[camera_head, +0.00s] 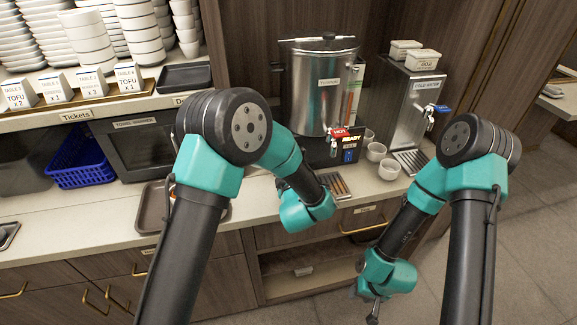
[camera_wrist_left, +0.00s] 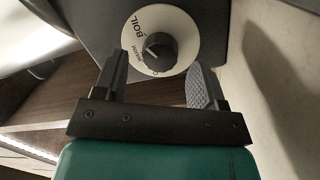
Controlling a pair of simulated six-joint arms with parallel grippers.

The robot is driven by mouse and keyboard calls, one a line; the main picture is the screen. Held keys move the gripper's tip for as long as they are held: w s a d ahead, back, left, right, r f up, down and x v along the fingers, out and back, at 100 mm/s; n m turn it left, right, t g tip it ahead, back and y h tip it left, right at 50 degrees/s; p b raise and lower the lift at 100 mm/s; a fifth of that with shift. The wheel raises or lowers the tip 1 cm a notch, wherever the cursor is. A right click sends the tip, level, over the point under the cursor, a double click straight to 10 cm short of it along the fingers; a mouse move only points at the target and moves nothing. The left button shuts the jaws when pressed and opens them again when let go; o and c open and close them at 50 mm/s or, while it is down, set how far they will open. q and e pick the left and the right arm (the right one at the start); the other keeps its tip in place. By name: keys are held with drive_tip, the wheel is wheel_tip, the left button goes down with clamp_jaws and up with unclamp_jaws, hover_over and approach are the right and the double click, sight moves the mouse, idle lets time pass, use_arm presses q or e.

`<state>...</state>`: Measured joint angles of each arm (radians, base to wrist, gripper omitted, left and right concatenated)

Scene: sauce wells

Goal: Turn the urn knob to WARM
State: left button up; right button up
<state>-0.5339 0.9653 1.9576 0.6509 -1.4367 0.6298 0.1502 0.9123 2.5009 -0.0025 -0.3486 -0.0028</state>
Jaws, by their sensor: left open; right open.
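The steel urn (camera_head: 316,95) stands on its dark base at the back of the counter. Its knob is not visible in the head view. In the left wrist view the dark round knob (camera_wrist_left: 160,53) sits on a white dial (camera_wrist_left: 184,35) lettered BOIL and WARM. A light pointer line on the knob lies on its left side, near WARM; I cannot tell its exact aim. My left gripper (camera_wrist_left: 158,80) is open, its fingers on either side of and just short of the knob, apart from it. My right gripper (camera_head: 373,312) is open and empty, low in front of the counter.
A cold water dispenser (camera_head: 411,100) stands right of the urn. Small white cups (camera_head: 389,169) sit between them. A drip tray (camera_head: 335,186) lies before the urn.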

use_arm(q)
drive_tip(key=shift+w+a, duration=0.1)
drive_tip(key=shift+w, duration=0.85)
drive_tip(key=c, duration=0.9)
